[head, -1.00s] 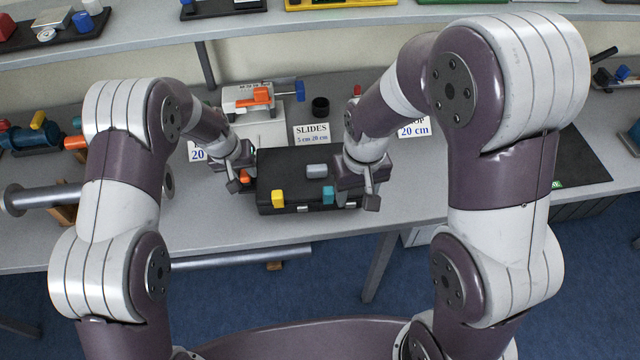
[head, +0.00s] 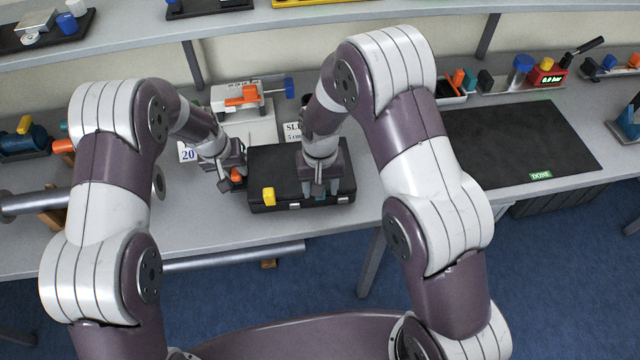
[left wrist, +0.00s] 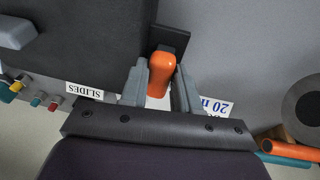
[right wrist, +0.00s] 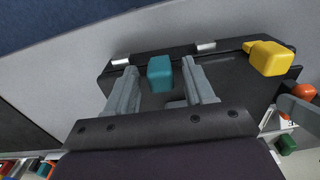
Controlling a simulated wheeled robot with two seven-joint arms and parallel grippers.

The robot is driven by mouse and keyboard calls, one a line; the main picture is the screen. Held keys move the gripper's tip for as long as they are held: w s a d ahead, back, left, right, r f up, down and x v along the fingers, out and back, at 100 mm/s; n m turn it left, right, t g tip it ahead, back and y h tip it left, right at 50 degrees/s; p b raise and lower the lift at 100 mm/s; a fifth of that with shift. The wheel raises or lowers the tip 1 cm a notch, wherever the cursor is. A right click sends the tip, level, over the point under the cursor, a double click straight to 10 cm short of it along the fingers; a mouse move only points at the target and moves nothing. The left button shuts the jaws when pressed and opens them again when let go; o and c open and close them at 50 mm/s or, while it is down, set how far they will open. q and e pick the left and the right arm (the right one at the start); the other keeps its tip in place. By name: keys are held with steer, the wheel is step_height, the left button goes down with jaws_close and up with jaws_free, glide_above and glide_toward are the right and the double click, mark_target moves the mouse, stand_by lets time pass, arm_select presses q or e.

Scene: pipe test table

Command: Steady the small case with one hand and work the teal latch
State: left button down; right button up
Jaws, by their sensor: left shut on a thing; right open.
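The small black case (head: 271,160) lies on the grey table, with a yellow latch (head: 268,197) at its front left. The teal latch (right wrist: 159,73) shows in the right wrist view near the case's front edge; in the head view my right gripper mostly hides it. My right gripper (right wrist: 155,88) is open, with its fingers on either side of the teal latch. In the head view my right gripper (head: 319,190) is over the case's front right. My left gripper (head: 232,182) is shut on an orange knob (left wrist: 161,74) at the case's left side.
A white slide unit (head: 248,97) with an orange handle stands behind the case, beside a SLIDES card (head: 293,131). A black mat (head: 520,145) marked DONE lies to the right. The table between case and mat is clear.

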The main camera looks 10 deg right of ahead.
mark_target(339, 197)
jaws_close()
steer(key=shift+s+d, duration=0.1)
steer(key=shift+d, duration=2.15)
jaws_free()
step_height(339, 197, up, 12)
arm_select(q)
steer(key=c, duration=0.8)
jaws_free()
